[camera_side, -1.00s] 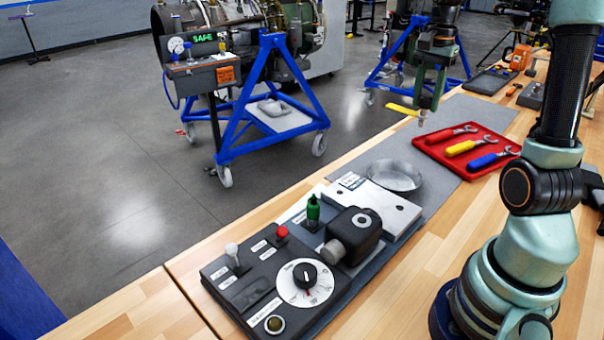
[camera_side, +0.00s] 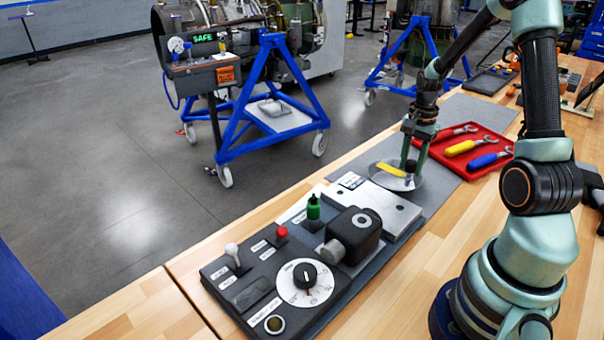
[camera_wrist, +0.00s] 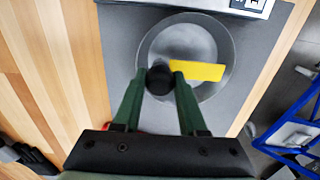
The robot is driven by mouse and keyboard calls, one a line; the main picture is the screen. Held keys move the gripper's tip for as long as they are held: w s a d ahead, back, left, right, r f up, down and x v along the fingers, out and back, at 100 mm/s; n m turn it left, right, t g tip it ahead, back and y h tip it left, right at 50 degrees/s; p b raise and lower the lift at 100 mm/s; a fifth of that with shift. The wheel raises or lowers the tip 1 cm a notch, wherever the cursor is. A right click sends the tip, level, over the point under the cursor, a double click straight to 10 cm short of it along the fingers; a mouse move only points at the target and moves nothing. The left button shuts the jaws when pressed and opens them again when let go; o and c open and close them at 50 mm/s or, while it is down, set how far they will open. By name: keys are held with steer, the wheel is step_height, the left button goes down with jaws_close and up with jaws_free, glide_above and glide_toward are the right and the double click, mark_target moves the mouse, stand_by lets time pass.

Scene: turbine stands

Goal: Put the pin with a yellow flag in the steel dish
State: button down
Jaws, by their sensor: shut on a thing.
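The pin with a yellow flag (camera_side: 391,169) is held in my gripper (camera_side: 411,164), which is over the steel dish (camera_side: 382,183). In the wrist view the yellow flag (camera_wrist: 197,70) sticks out to the right over the dish (camera_wrist: 222,45). The pin's dark round head (camera_wrist: 159,79) sits between the fingertips of my gripper (camera_wrist: 166,84), which is shut on it. The pin's lower end is hidden, so I cannot tell whether it touches the dish.
A red tray (camera_side: 442,153) with several coloured-handled tools lies right of the dish. A pale block (camera_side: 375,210) and a black control panel (camera_side: 270,275) with knobs and levers stand in front. Open wooden bench (camera_side: 440,250) lies to the right.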

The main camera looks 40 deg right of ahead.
steer(key=shift+f, duration=0.55)
steer(key=shift+f, duration=0.15)
steer(key=shift+c, duration=2.3)
jaws_free()
